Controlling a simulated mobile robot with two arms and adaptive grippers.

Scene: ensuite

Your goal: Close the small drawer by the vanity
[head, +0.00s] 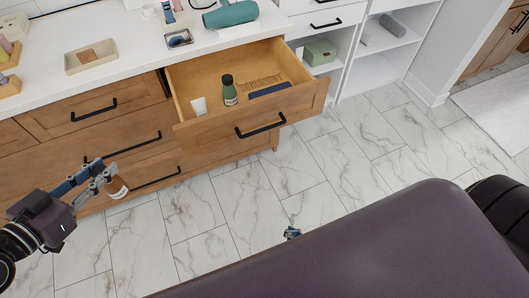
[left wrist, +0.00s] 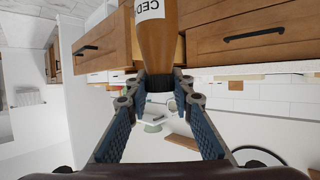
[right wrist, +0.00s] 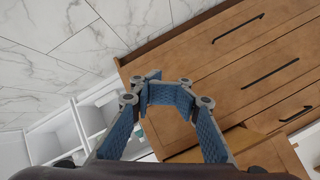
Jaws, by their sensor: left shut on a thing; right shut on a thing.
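The small wooden drawer (head: 215,124) by the vanity stands pulled out in the head view, its black handle (head: 260,126) facing the room. Inside lie a dark green bottle (head: 229,90), a white tube (head: 199,106), a comb (head: 262,82) and a blue item (head: 270,90). My left gripper (head: 106,178) is shut on a brown bottle (left wrist: 157,45) with a white label, low in front of the closed drawers. My right gripper (right wrist: 168,92) is shut in front of the wooden drawer fronts; what it holds cannot be made out. Only its tip (head: 292,233) shows in the head view, apart from the drawer.
White shelves (head: 376,70) stand right of the drawer. The marble floor (head: 325,165) in front is clear. My dark body fills the lower right.

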